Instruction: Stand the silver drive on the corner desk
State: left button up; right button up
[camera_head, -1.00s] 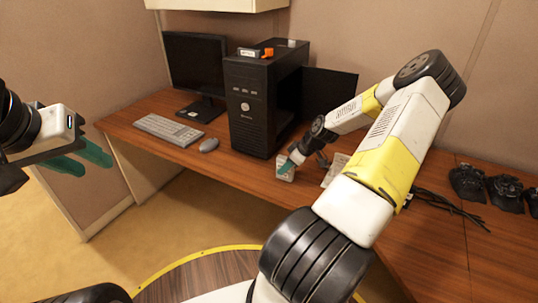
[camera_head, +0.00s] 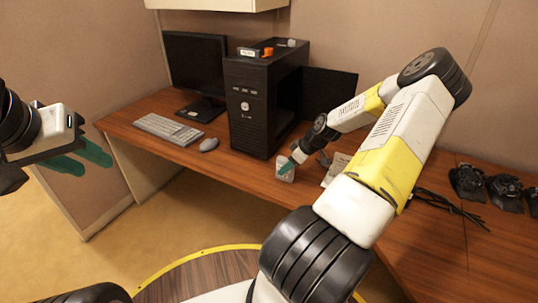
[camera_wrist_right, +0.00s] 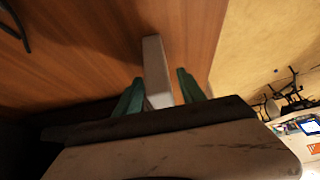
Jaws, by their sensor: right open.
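The silver drive (camera_head: 286,173) is a small pale grey slab on the brown wooden corner desk (camera_head: 240,176), near its front edge and right of the black PC tower. It appears to stand upright there. My right gripper (camera_head: 290,163) is at the drive, partly hidden by its own arm. In the right wrist view the drive (camera_wrist_right: 156,70) lies between the two green fingers of my right gripper (camera_wrist_right: 163,90), with a gap visible on the right side. My left gripper (camera_head: 82,158) hangs open and empty at the far left, away from the desk.
The PC tower (camera_head: 252,108) carries small items on top. A keyboard (camera_head: 168,129), mouse (camera_head: 208,144) and monitor (camera_head: 195,65) stand left of it. A pale item (camera_head: 335,168) lies right of the drive. Cables (camera_head: 445,203) and black devices (camera_head: 468,182) are farther right.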

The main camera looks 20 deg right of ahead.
jog(key=v, duration=1)
jog(key=s+a+r+m+g+h, duration=0.15)
jog(key=s+a+r, duration=0.25)
jog(key=a+r, duration=0.45)
jog(key=s+a+r+m+g+h, duration=0.1)
jog(key=s+a+r+h, duration=0.25)
jog(key=a+r, duration=0.5)
jog(key=s+a+r+m+t+y, duration=0.1)
jog(key=s+a+r+m+t, duration=0.1)
jog(key=s+a+r, duration=0.2)
jog(key=s+a+r+m+t+y, duration=0.1)
jog(key=s+a+r+m, duration=0.2)
jog(key=s+r, duration=0.3)
jog(key=s+a, duration=0.1)
jog(key=s, duration=0.3)
jog(key=shift+a+r+t+y, duration=0.15)
jog(key=shift+r+t+y, duration=0.15)
jog(key=shift+t+y, duration=0.1)
jog(key=shift+s, duration=0.15)
